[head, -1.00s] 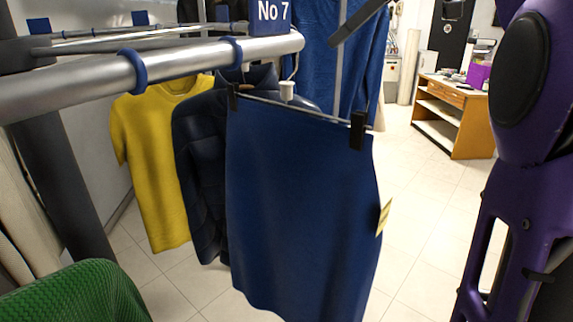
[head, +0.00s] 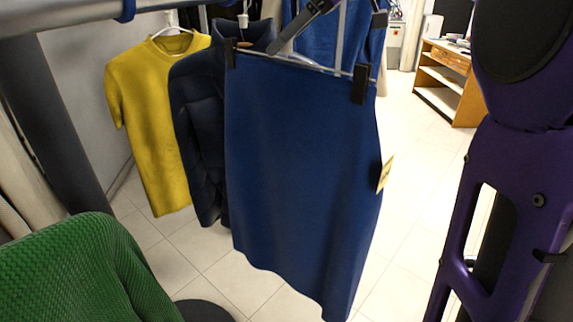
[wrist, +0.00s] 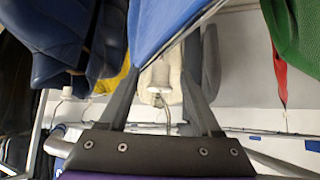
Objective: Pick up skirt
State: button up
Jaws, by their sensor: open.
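The blue skirt (head: 300,170) hangs from two black clips on a thin hanger bar (head: 300,66) in the head view. My gripper (head: 283,40) is at the top of the hanger, with one dark finger slanting down toward the bar; the hanger's neck is hidden there. In the wrist view, my gripper (wrist: 160,78) is open, with its two fingers on either side of a white hanger neck and its metal hook (wrist: 164,112). The skirt (wrist: 160,22) shows just beyond the fingertips. A yellow tag (head: 385,174) hangs at the skirt's right side.
A dark puffer jacket (head: 198,130) and a yellow shirt (head: 158,120) hang close at left. A green knit garment (head: 75,270) is at lower left. The metal rail (head: 70,14) runs across the top. A wooden shelf (head: 440,80) stands at back right, with open floor before it.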

grip_shut()
dwell(0.3)
jog(key=shift+r, duration=0.1)
dwell(0.4)
